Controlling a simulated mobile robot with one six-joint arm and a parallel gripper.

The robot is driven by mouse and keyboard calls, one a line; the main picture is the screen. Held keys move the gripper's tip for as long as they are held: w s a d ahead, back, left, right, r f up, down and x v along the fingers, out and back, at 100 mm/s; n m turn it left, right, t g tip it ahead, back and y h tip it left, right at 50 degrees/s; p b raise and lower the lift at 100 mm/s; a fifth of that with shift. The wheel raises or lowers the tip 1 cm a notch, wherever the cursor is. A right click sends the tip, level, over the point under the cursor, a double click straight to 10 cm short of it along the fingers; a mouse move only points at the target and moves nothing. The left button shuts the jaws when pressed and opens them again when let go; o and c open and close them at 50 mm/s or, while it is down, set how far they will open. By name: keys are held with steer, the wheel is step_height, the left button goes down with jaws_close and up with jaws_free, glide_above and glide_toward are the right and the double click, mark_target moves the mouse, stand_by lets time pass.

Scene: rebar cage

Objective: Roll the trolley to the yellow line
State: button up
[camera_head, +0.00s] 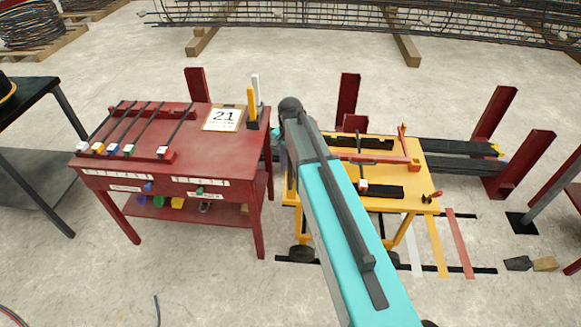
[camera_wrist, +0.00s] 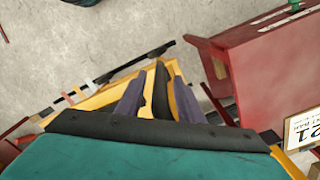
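The yellow trolley (camera_head: 400,204) stands on dark wheels right of the red table, with tools on its top. On the floor to its right lie white (camera_head: 412,245), yellow (camera_head: 437,250) and red (camera_head: 460,245) stripes; the yellow line is the middle one.
The red table (camera_head: 190,165) with rods and a "21" sign stands close on the left. Black floor strips (camera_head: 450,270) run along both sides of the trolley's path. Dark red posts (camera_head: 525,160) and black beams (camera_head: 455,160) stand behind and right. A block (camera_head: 545,264) lies at right.

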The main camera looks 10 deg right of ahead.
jaws_close()
stand_by(0.5)
